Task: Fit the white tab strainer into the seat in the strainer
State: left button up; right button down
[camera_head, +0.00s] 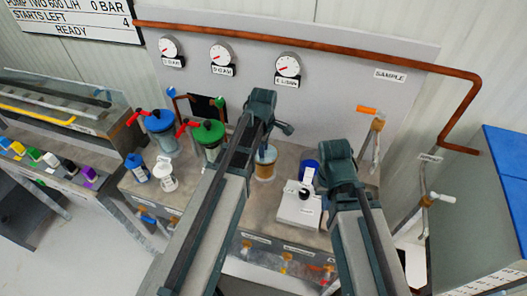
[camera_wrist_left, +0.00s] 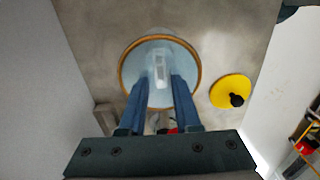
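The open strainer (camera_head: 265,163) stands on the bench right of the green-lidded one, a clear bowl with an amber rim. It also shows from above in the left wrist view (camera_wrist_left: 126,66). A pale tab piece (camera_wrist_left: 160,66), which looks like the white tab strainer, stands in the middle of this bowl; whether it is seated I cannot tell. My left gripper (camera_wrist_left: 161,82) is over the bowl, its two blue fingers apart on either side of the tab; whether they touch it is unclear. In the head view its fingers are hidden by the arm. My right gripper's fingers are hidden behind its wrist (camera_head: 337,170).
A yellow lid with a black knob (camera_wrist_left: 230,92) lies right of the bowl. Blue-lidded (camera_head: 158,121) and green-lidded (camera_head: 208,133) strainers stand left. A white box (camera_head: 299,207) and blue cup (camera_head: 308,166) sit near my right arm. Sample pipework (camera_head: 376,124) rises at right.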

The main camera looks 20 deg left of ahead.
pick_arm(q)
notch_tip(320, 180, up, 11)
jog(key=p, duration=1)
jog(key=s+d+m, duration=0.5)
jog(key=s+m, duration=0.2)
jog(key=m, duration=0.3)
jog(key=s+d+m+y, duration=0.1)
jog(key=s+d+m, duration=0.5)
jog(key=m, duration=0.5)
jog(key=shift+s, duration=0.65)
